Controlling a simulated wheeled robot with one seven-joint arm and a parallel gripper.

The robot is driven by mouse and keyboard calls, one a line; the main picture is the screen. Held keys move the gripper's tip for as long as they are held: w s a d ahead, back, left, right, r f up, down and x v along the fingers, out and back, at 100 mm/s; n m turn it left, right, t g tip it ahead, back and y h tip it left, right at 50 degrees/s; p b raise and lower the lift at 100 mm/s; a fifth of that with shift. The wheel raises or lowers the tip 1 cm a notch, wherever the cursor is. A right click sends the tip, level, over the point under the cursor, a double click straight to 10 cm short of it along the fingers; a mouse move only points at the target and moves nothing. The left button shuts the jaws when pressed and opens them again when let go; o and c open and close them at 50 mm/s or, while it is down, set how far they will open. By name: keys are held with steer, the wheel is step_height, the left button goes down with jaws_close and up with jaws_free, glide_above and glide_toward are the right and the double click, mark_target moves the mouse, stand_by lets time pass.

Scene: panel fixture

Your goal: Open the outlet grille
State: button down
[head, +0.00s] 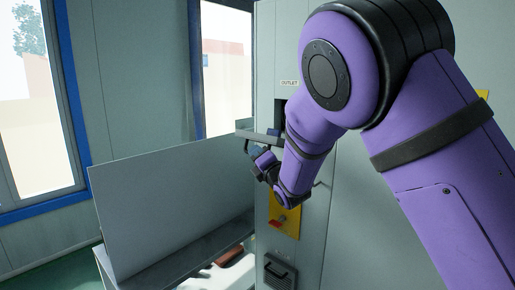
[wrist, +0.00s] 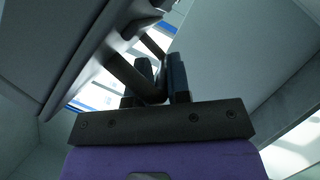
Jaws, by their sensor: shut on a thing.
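The outlet grille (head: 258,134) is under the OUTLET label (head: 289,83) on the cabinet. It juts out from the cabinet front and shows nearly edge-on, with a dark gap (head: 280,113) beside it. My gripper (head: 256,153) is at the outer end of the grille, just below it. In the wrist view my gripper (wrist: 161,76) is shut on a dark bar handle (wrist: 128,75), which joins a grey panel at upper left. My arm hides part of the opening and the grille's inner edge.
A yellow plate with a red switch (head: 283,222) is below my wrist on the cabinet (head: 341,220). A black vent or handle (head: 279,272) is lower down. A large pale upright panel (head: 165,205) stands at left, above a bench. Windows are behind.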

steer(key=shift+w+d+f+n+y, duration=0.15)
steer(key=shift+f+n, duration=0.25)
steer(key=shift+f, duration=0.4)
steer(key=shift+w+d+f+n+y, duration=0.1)
steer(key=shift+w+d+f+n, duration=0.1)
steer(key=shift+f+n, duration=0.4)
steer(key=shift+w+d+f+n+y, duration=0.1)
steer(key=shift+d+f+n+y, duration=0.1)
steer(key=shift+f, duration=0.75)
steer(key=c, duration=1.2)
jaws_free()
steer(key=shift+w, duration=0.15)
steer(key=shift+o, duration=0.2)
steer(key=shift+f, duration=0.1)
steer(key=v, duration=1.1)
steer(key=shift+a, duration=0.15)
